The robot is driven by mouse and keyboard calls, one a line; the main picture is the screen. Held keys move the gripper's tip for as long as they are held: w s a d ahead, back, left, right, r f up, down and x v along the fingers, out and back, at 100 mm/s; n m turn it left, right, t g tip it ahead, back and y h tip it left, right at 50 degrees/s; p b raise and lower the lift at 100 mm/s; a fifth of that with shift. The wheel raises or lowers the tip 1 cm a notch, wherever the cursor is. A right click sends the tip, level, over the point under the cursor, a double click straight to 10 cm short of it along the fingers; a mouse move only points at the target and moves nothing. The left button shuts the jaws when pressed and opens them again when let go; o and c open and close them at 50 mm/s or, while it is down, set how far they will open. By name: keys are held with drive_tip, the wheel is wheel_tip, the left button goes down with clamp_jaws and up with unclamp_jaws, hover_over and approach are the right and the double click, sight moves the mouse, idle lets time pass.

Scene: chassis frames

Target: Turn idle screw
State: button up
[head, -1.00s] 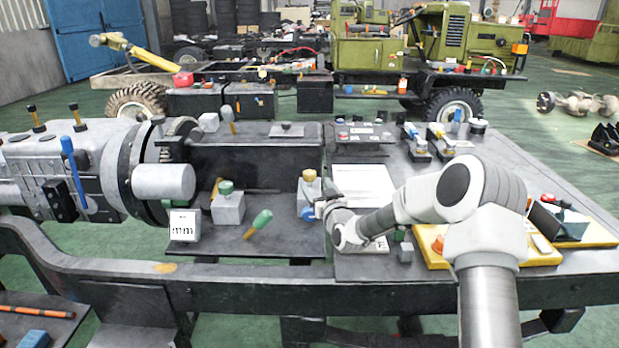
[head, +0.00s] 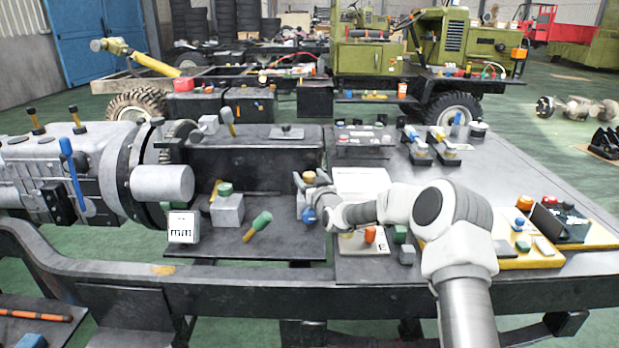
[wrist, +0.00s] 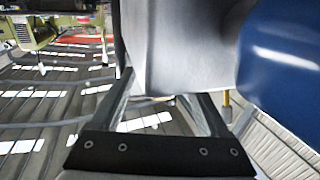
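A small grey block (head: 301,199) with a brass-orange knob (head: 309,176) on top and a blue knob (head: 309,215) at its front stands on the dark bench plate. No label shows which part is the idle screw. My gripper (head: 311,181) is at this block, its pale fingers spread around the knob area. In the wrist view the grey block (wrist: 180,50) fills the middle beyond my fingers, and the blue knob (wrist: 285,60) is large and close at the right. The fingers are apart; their tips are partly hidden, and I see no clear grip on anything.
A white gauge box (head: 183,228) is farther left. An orange knob (head: 370,234) and a green one (head: 400,234) sit under my forearm. A white sheet (head: 362,182) lies behind.

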clamp_jaws()
drive_tip(key=shift+d+f+n+g+y+b, duration=0.1)
drive_tip(key=shift+n+g+y+b, duration=0.2)
drive_tip(key=shift+n+y+b, duration=0.5)
drive_tip(key=shift+g+y, duration=0.3)
drive_tip(key=shift+y, duration=0.2)
drive_tip(key=n+g+y+p, duration=0.2)
drive_tip(key=n+y+p, duration=0.1)
drive_tip(key=y+p, duration=0.1)
drive_tip(key=shift+r+g, duration=0.25)
drive_tip(key=shift+g, duration=0.15)
drive_tip(key=shift+f+n+g+y, duration=0.15)
drive_tip(key=shift+n+g+y, duration=0.65)
drive_tip(key=shift+n, duration=0.1)
drive_tip(key=shift+n+g+y, duration=0.3)
drive_tip(key=shift+g, duration=0.1)
drive_tip(key=shift+n+g+y, duration=0.4)
drive_tip(key=shift+n+g, duration=0.1)
drive_tip(key=shift+g, duration=0.2)
